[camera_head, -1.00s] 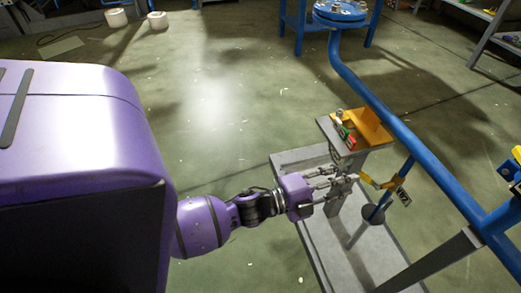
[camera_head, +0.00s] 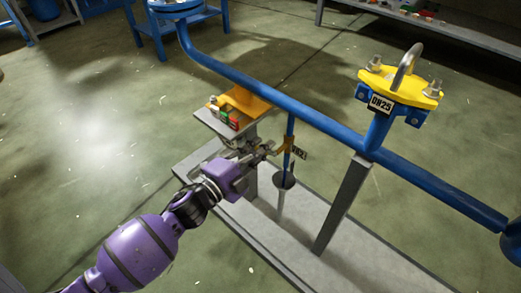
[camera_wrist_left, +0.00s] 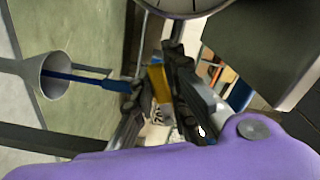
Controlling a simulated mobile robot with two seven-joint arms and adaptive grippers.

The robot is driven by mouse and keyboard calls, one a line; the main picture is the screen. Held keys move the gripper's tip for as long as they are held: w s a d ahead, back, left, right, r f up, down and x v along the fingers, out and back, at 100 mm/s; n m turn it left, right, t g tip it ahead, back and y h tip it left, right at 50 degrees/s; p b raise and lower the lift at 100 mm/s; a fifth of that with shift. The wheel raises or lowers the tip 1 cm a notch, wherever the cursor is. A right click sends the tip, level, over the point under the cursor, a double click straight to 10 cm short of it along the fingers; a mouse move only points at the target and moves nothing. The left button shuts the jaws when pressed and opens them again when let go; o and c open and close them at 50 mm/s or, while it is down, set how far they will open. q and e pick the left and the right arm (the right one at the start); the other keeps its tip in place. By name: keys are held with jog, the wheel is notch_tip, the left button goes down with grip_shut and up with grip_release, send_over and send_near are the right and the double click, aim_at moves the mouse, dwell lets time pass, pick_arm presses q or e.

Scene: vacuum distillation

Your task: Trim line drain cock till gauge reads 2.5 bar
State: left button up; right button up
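The line drain cock (camera_head: 286,143) has a yellow handle and hangs on a thin blue pipe under the main line, above a grey funnel. My left gripper (camera_head: 268,151) reaches it from the left. In the left wrist view the yellow handle (camera_wrist_left: 157,77) lies between the dark finger pads, with little gap on either side, so the gripper looks shut on it. The gauge (camera_wrist_left: 187,5) shows only as the lower edge of a white dial, so its reading cannot be seen. My right gripper is not in view.
The blue line (camera_head: 320,122) runs across just above my gripper. A grey post (camera_head: 342,205) and a yellow flange marked DN25 (camera_head: 400,88) stand to the right. A small shelf (camera_head: 222,125) with an orange bracket is behind the gripper. The funnel (camera_head: 284,180) stands below.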

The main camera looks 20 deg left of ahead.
pick_arm(q)
grip_shut()
